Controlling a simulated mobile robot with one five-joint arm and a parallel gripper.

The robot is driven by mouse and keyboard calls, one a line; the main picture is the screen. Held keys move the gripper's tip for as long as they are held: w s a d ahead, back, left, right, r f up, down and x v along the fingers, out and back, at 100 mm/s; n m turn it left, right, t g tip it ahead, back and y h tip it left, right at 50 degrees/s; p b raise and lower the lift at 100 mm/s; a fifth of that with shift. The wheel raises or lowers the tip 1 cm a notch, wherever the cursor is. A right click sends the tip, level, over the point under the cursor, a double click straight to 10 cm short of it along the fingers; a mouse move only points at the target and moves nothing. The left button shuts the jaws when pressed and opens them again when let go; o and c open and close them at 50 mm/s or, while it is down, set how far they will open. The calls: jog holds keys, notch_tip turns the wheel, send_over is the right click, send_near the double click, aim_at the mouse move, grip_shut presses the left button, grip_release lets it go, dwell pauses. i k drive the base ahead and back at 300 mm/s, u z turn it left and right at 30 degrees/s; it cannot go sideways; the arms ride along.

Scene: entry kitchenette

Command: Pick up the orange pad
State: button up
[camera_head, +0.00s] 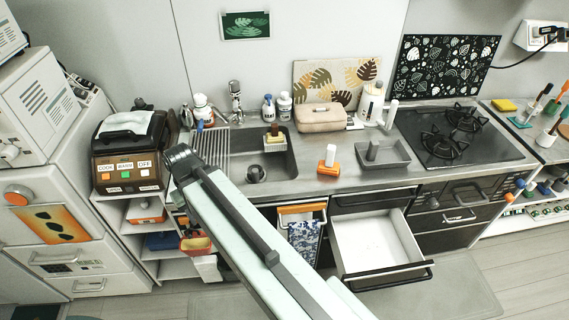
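An orange pad (328,169) with a white upright grip or block on its top stands on the steel counter, right of the sink and left of a grey tray. It looks upright and nothing touches it. My pale arm runs from the bottom edge up and left, ending in a dark joint in front of the sink's left side. The pad is well to the right of that joint. No gripper fingers show in this view.
The sink (243,176) lies left of the pad, and a grey tray (399,157) stands close on its right. Below, a white drawer (372,243) stands open into the floor space. A stove (480,148) is farther right. Bottles and a beige case (319,118) stand behind.

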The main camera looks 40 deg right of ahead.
aim_at(328, 166)
jog(key=u, duration=1.65)
jog(key=k, duration=0.75)
jog(key=z, duration=1.1)
jog(key=i, duration=1)
jog(key=u, duration=0.1)
